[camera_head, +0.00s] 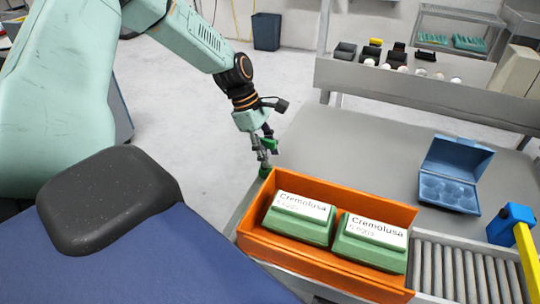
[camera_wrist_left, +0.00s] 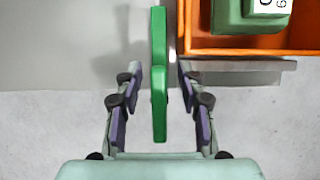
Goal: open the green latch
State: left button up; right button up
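The green latch (camera_wrist_left: 159,100) is a long narrow green bar in the left wrist view. It stands lengthwise between the two fingers of my left gripper (camera_wrist_left: 159,70), with a gap on both sides. In the head view my left gripper (camera_head: 266,158) points down at the left corner of the orange crate, and green parts of the latch (camera_head: 270,146) show beside the fingers. The fingers are open and hold nothing. My right gripper is not in view.
The orange crate (camera_head: 262,244) holds two green egg boxes (camera_head: 300,218) labelled Cremolusa. An open blue egg tray (camera_head: 452,175) lies on the grey table (camera_head: 345,145). A roller conveyor (camera_head: 460,270) and a blue-and-yellow part (camera_head: 512,222) are at right.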

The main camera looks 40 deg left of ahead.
pick_arm(q)
jog(key=shift+f, duration=0.2)
jog(key=shift+d+r, duration=0.1)
jog(key=shift+d, duration=0.05)
jog(key=shift+c, duration=0.7)
grip_shut()
jog(key=shift+w, duration=0.1)
